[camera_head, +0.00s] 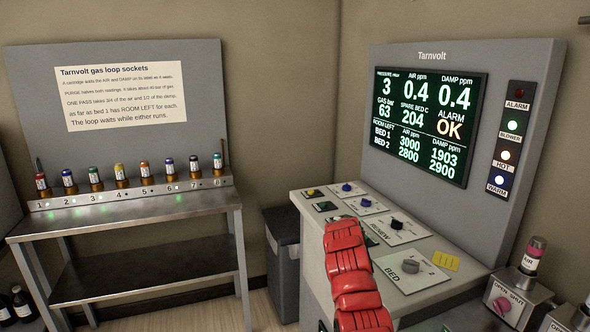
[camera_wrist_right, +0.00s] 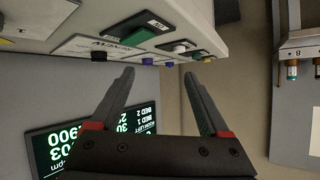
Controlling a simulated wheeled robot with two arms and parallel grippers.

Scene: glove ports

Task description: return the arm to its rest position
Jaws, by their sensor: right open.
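My right gripper (camera_wrist_right: 158,72) is open in the right wrist view, its two dark fingers apart with nothing between them. The tips are close to the edge of the control console (camera_wrist_right: 210,22), which shows upside down there. In the head view a red jointed arm of mine (camera_head: 349,265) rises from the bottom edge over the console (camera_head: 325,262). Its gripper cannot be made out there. It hides part of the console's top and front. My left gripper is not in view.
The display panel (camera_head: 425,125) stands behind the console. A BED knob (camera_head: 410,266) and other controls lie beside my arm. At left, a socket rack (camera_head: 130,192) holds several cartridges on a metal table (camera_head: 120,222). A grey bin (camera_head: 283,240) stands between.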

